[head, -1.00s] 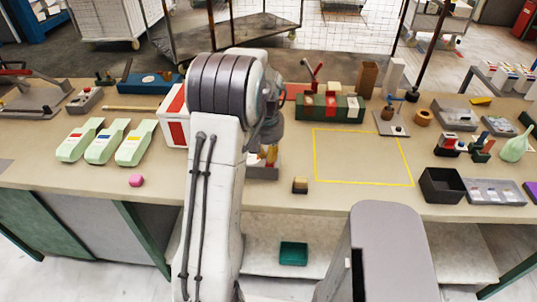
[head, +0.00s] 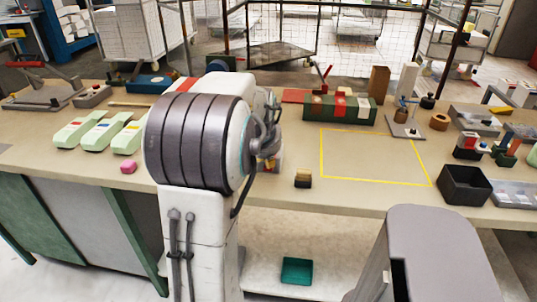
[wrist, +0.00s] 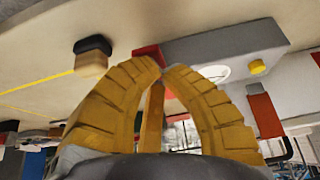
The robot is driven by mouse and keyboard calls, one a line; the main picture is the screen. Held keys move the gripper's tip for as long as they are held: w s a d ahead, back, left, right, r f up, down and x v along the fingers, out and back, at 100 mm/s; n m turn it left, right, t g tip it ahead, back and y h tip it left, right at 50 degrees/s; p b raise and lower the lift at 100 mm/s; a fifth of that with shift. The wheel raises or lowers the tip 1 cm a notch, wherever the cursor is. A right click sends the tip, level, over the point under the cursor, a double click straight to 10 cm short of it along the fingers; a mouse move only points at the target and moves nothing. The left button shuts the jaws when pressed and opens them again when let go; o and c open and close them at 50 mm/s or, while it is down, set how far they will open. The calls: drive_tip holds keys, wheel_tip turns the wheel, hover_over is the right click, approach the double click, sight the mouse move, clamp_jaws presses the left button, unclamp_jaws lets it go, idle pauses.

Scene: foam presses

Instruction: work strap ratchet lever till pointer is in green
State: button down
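In the wrist view a grey unit (wrist: 225,45) has a white round dial (wrist: 215,72), partly behind a finger, and a yellow knob (wrist: 257,67). The dial's pointer and any green zone cannot be made out. A red part (wrist: 147,52) is at the unit's left end, right by my fingertips. An orange-yellow strip (wrist: 153,115) shows between the fingers. My gripper (wrist: 164,68) has two yellow ribbed fingers whose tips come together; I cannot tell whether they touch the red part. In the head view my arm hides the gripper and most of the unit.
A black-topped block (head: 303,178) lies on the bench left of a yellow-outlined area (head: 370,160), which is clear. A green box (head: 325,107) stands behind it. A black bin (head: 465,185) is at right.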

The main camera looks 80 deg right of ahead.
drive_tip(key=shift+p, duration=0.45)
drive_tip(key=shift+r, duration=0.15)
drive_tip(key=shift+r+p, duration=0.6)
drive_tip(key=shift+r, duration=0.05)
drive_tip(key=shift+r+p, duration=0.4)
drive_tip(key=shift+r, duration=0.05)
drive_tip(key=r+p, duration=0.2)
drive_tip(key=r, duration=0.2)
drive_tip(key=shift+d+r+p, duration=0.15)
drive_tip(key=shift+d+p, duration=0.2)
drive_tip(key=shift+p, duration=0.05)
drive_tip(key=v, duration=0.8)
drive_tip(key=shift+d+r, duration=0.15)
drive_tip(key=shift+r, duration=0.4)
